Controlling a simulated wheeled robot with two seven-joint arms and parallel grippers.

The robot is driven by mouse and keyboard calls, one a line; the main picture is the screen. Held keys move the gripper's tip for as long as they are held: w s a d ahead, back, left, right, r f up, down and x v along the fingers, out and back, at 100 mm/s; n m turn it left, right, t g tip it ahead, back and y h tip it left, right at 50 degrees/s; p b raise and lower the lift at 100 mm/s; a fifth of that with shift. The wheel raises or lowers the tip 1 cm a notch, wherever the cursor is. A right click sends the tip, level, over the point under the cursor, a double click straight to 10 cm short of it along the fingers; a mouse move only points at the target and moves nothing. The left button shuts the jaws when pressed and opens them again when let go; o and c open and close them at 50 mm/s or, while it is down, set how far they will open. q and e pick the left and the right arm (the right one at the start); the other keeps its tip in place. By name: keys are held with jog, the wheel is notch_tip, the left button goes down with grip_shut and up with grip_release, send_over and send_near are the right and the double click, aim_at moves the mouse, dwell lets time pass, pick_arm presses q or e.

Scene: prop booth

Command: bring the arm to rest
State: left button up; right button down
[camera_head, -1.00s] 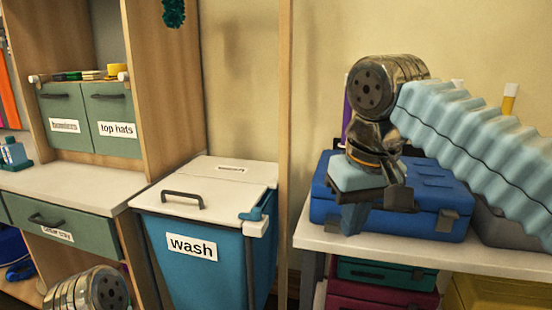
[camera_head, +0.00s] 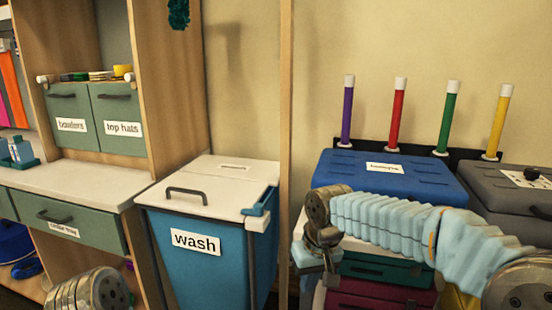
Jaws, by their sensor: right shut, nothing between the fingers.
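My right arm, in a pale blue ribbed sleeve, comes in from the lower right. Its gripper (camera_head: 330,279) points downward at the left front edge of the right-hand table, in front of the stacked cases. The gripper is shut with nothing in it, and its fingertips are small and dark in this view. Only a metal joint of my left arm shows at the bottom left, and the left gripper is out of the picture.
A blue case (camera_head: 385,176) and a grey case (camera_head: 500,192) lie on the right table, with upright coloured tubes behind. A lidded "wash" bin (camera_head: 205,268) stands left of my right gripper. Farther left is a wooden cabinet with green doors (camera_head: 121,118) and a drawer (camera_head: 75,220).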

notch_tip(320, 180, down, 16)
jog(key=r+g+y, duration=0.1)
jog(key=s+d+f+m+y, duration=0.1)
jog(key=s+d+f+m, duration=0.1)
jog(key=s+f, duration=0.8)
jog(key=s+d+f+m, duration=0.1)
jog(key=s+f+m, duration=0.2)
jog(key=s+f, duration=0.6)
notch_tip(320, 180, down, 5)
jog(key=shift+s+d+f+y, duration=0.15)
jog(key=shift+s+d+y, duration=0.2)
jog(key=shift+d+y, duration=0.05)
